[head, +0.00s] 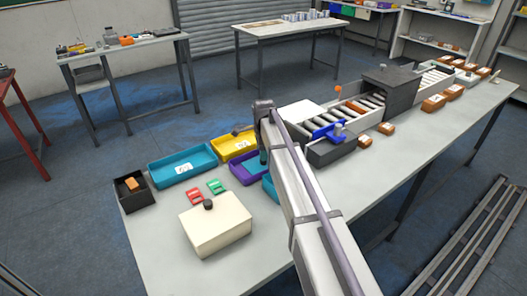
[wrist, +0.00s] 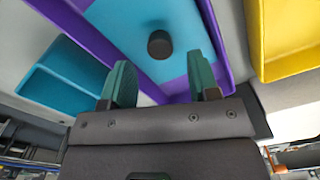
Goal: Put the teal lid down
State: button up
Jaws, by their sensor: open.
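The teal lid (wrist: 190,24) is a flat panel with a dark round knob (wrist: 160,44). In the wrist view it lies inside the outline of the purple tray (wrist: 222,40); I cannot tell whether it rests on the rim or the floor. My gripper (wrist: 159,68) is open, its two teal-padded fingers apart on either side below the knob in the picture, with nothing between them. In the head view the purple tray (head: 238,173) is partly covered by my arm, which hides most of the lid.
A teal bin (head: 160,178) and a yellow bin (head: 224,157) stand beside the purple tray. Another teal bin (head: 268,190) is partly behind my arm. A cream box (head: 215,232) with a dark knob stands in front. A roller conveyor (head: 365,103) runs to the right.

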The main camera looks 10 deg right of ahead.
notch_tip(320, 180, up, 9)
jog(key=p, duration=0.7)
jog(key=s+n, duration=1.7)
jog(key=s, duration=1.5)
jog(key=shift+s+f+n, duration=0.15)
jog(key=shift+s+n, duration=0.15)
jog(key=shift+n, duration=0.1)
